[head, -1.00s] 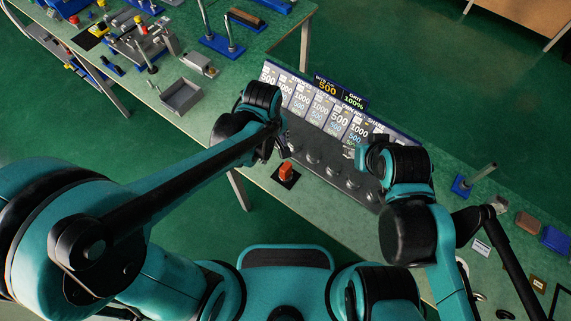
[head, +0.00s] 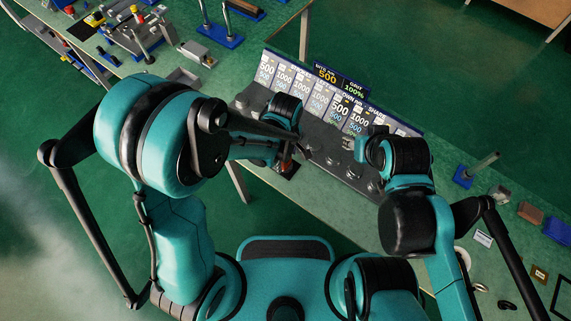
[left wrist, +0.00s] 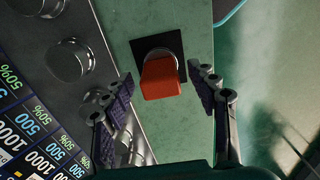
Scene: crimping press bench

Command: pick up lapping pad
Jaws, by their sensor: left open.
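A red-orange block, which I take for the lapping pad (left wrist: 161,79), sits on a round grey piece over a black square plate (left wrist: 150,46) on the green bench. In the head view the pad (head: 287,166) is partly hidden by my left arm. My left gripper (left wrist: 160,80) is open, with its two dark ridged fingers on either side of the pad and visible gaps to both. It also shows in the head view (head: 290,150), above the pad. My right gripper (head: 348,144) is over the dark panel; its finger opening is too small to tell.
A dark panel with several round knobs (left wrist: 70,60) and a row of number cards (head: 340,106) stands beside the pad. The bench edge (left wrist: 210,30) is close on the pad's other side. Blocks, including a blue one (head: 557,231), lie at the right.

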